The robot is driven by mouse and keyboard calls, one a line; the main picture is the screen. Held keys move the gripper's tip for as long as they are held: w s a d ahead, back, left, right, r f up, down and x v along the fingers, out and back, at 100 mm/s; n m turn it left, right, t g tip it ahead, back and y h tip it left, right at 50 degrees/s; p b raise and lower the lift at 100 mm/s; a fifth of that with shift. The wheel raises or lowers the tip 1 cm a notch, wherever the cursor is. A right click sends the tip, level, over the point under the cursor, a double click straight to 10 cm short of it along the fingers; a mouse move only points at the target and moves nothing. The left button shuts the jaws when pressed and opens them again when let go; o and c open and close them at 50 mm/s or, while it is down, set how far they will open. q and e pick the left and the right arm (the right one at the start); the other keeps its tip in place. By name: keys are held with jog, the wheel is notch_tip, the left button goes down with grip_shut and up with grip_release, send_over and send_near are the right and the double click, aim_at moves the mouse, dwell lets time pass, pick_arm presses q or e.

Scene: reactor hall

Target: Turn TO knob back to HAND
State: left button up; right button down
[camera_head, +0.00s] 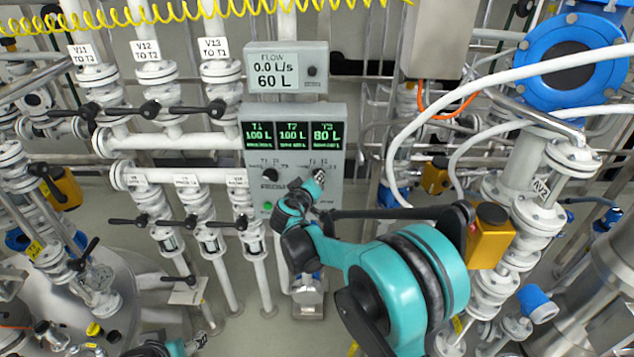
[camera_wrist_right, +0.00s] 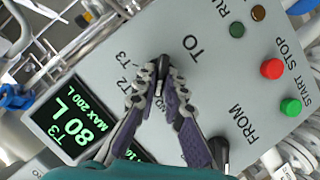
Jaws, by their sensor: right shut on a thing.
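The control panel (camera_head: 334,116) is a grey box with several green-lit tank displays. The black TO knob (camera_wrist_right: 163,66) is on it, beside the printed TO label in the right wrist view. My right gripper (camera_wrist_right: 161,85) is shut on this knob, its fingers on either side. In the head view my right gripper (camera_head: 319,177) reaches the panel's lower right and hides the knob. The fingers cover part of the markings; no HAND label is readable and the knob's pointing direction is unclear. My left gripper (camera_head: 198,341) is low at the bottom edge, small and partly cut off.
The FROM knob (camera_head: 270,174) sits left on the panel. A red STOP button (camera_wrist_right: 272,69) and a green START button (camera_wrist_right: 290,107) are near the right gripper. A flow meter (camera_head: 287,68) reads 0.0 L/s and 60 L. Valved white pipes (camera_head: 175,178) stand left.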

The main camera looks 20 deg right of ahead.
jog(key=shift+a+f+n+h+b, duration=0.15)
jog(key=shift+n+h+b, duration=0.65)
jog(key=shift+n, duration=0.6)
jog(key=c, duration=1.6)
grip_release()
jog(key=v, duration=1.2)
jog(key=shift+f, duration=0.1)
